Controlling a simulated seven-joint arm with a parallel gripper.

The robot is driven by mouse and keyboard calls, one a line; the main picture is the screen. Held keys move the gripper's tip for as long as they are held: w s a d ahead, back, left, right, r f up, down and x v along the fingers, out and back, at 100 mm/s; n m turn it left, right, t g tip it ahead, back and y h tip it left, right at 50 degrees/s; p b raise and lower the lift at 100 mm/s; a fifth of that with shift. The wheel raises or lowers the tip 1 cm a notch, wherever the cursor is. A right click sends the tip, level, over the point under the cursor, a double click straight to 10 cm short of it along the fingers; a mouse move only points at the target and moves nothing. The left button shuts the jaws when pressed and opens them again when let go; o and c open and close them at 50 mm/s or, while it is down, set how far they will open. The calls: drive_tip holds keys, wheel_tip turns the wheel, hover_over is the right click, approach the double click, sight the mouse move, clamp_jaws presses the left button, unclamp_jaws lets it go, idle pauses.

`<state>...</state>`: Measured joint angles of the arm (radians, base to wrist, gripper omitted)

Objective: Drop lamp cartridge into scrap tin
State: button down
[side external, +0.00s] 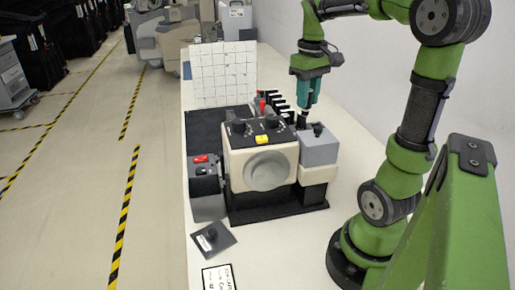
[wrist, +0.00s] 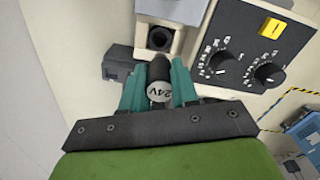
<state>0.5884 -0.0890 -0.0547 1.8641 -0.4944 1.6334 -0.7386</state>
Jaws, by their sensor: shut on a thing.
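My gripper (wrist: 158,88) is shut on the lamp cartridge (wrist: 160,95), a dark cylinder with a light end marked 24V. In the side view, my gripper (side external: 303,112) points down beside the grey box (side external: 320,150) at the machine's right. The dark tip of the cartridge shows low between the fingers there. I cannot make out which thing is the scrap tin.
The cream machine (side external: 262,165) with knobs and a yellow button stands mid-table. A dark grey box (side external: 206,190) with a red label stands at its left. A dark plate with a knob (side external: 212,239) and a card (side external: 219,278) lie in front. Black racks (side external: 281,103) stand behind.

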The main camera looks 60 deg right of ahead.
drive_tip(key=shift+r, duration=0.6)
wheel_tip(320, 180, up, 4)
drive_tip(key=shift+w+r, duration=0.1)
drive_tip(key=w+a, duration=0.8)
drive_tip(key=a, duration=0.3)
drive_tip(key=w+a, duration=0.8)
drive_tip(key=a, duration=0.2)
wheel_tip(320, 180, down, 17)
drive_tip(key=shift+a, duration=0.35)
